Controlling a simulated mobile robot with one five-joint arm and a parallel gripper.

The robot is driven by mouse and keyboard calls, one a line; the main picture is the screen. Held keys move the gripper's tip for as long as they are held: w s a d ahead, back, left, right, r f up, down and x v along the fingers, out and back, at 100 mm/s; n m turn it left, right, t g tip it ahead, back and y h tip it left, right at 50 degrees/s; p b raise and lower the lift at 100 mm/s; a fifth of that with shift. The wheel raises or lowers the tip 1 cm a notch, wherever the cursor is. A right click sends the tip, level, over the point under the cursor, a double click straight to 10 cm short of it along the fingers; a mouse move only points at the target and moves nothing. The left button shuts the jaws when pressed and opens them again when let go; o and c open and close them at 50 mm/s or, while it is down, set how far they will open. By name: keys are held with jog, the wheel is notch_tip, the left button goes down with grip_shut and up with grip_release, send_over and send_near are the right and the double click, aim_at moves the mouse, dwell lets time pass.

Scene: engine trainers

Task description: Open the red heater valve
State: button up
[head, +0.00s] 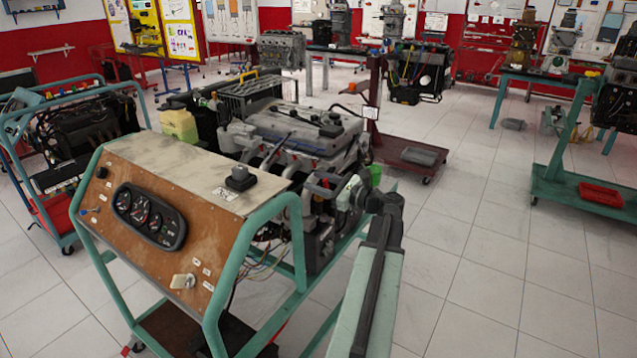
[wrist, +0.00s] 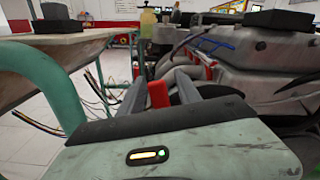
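The red heater valve handle, a small upright red block (wrist: 157,94), stands between the two fingers of my gripper (wrist: 160,88) in the wrist view. The fingers are spread, one on each side of it; whether either touches it I cannot tell. Its lower part is hidden behind my gripper body. In the head view my gripper (head: 322,186) reaches in from the right beside the engine (head: 300,130), just behind the trainer's control panel. The valve cannot be made out clearly there.
The brown panel with gauges (head: 150,217) and the green tube frame (head: 240,250) stand left of my arm. Wires (wrist: 100,95) hang beside my gripper. Metal pipes (wrist: 180,75) run close beyond the fingers. Open tiled floor (head: 480,260) lies to the right.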

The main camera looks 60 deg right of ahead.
grip_shut()
dwell(1.3)
